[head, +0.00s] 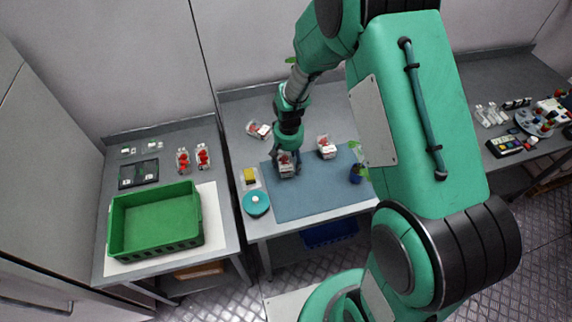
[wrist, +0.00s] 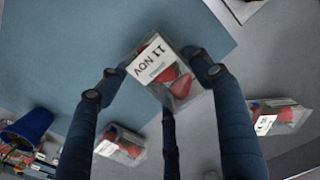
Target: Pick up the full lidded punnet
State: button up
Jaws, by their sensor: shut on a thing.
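A clear punnet of red berries with a white label reading "11 NOV" (wrist: 165,72) is between my fingers in the wrist view. My gripper (head: 286,160) is shut on this punnet, which also shows in the head view (head: 287,171) over the left part of the blue-grey mat (head: 310,200). The wrist view shows the fingers of my gripper (wrist: 158,76) around it. I cannot tell whether the punnet touches the mat. Two other labelled punnets stand apart from it: one to the right (head: 327,149) and one behind left, tilted (head: 258,130).
A green crate (head: 205,224) stands on the left table, with two red-filled punnets (head: 183,161) (head: 203,157) behind it. A blue pot (head: 356,174) is at the mat's right. A teal round object (head: 256,204) and a yellow block (head: 249,176) are left of the mat.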

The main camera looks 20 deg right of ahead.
aim_at(289, 162)
jog(key=shift+r, duration=0.1)
jog(key=shift+r, duration=0.85)
jog(key=shift+s+r+p, duration=0.3)
jog(key=shift+r, duration=0.6)
jog(key=s, duration=0.5)
jog(key=s+r, duration=0.1)
jog(key=s, duration=0.9)
jog(key=shift+s+d+r+p, duration=0.15)
jog(key=shift+s+d+p, duration=0.1)
jog(key=shift+p, duration=0.1)
jog(key=shift+w, duration=0.1)
jog(key=shift+w+d+r, duration=0.1)
jog(key=shift+w+d, duration=0.05)
jog(key=shift+w, duration=0.3)
jog(key=shift+n, duration=0.7)
jog(key=w+d+p, duration=0.1)
jog(key=w+d, duration=0.2)
jog(key=w, duration=0.3)
jog(key=w+d+p, duration=0.2)
jog(key=w+d, duration=0.1)
jog(key=w, duration=0.4)
jog(key=w+d+p, duration=0.1)
jog(key=w+d, duration=0.2)
jog(key=w, duration=0.3)
jog(key=shift+w+d, duration=0.15)
